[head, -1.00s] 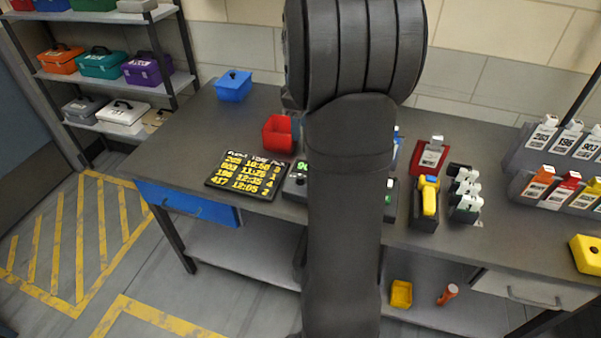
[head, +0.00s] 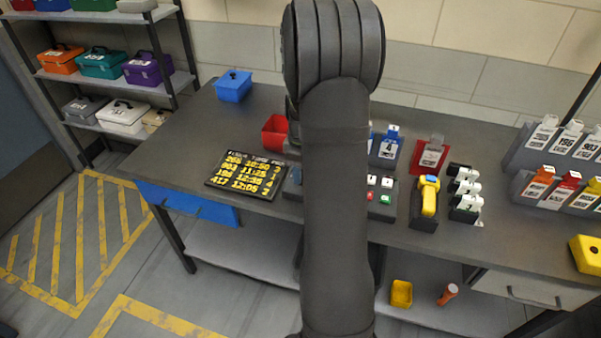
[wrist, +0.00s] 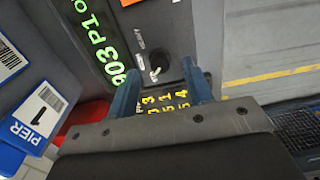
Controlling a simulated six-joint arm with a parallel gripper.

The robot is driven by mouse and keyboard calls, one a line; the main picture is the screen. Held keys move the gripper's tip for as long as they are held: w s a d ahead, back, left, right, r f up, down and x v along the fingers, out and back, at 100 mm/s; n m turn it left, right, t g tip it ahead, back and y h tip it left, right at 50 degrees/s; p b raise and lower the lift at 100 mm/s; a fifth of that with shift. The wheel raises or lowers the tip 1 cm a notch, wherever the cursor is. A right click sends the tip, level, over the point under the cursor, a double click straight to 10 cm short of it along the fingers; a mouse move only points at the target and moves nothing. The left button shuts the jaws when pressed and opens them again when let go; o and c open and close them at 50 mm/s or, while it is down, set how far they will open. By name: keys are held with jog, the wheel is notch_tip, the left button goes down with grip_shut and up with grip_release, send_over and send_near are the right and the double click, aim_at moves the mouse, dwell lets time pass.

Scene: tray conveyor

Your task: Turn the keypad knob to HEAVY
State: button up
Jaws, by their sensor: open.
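The keypad (head: 382,197) lies on the bench behind my arm in the head view. Its right part with white, red and green buttons shows; the rest is hidden. In the wrist view the keypad (wrist: 179,35) has a green lit display reading about "903P10". The gripper is hidden in the head view.
A black board with yellow text (head: 246,174) lies left of the keypad. A red bin (head: 275,131) and a blue tag holder (head: 386,146) stand behind it. A yellow scanner (head: 429,196) in its dock and white stamps (head: 466,192) stand to the right.

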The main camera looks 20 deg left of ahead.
jog(key=shift+f, duration=0.85)
jog(key=shift+c, duration=0.5)
jog(key=c, duration=0.9)
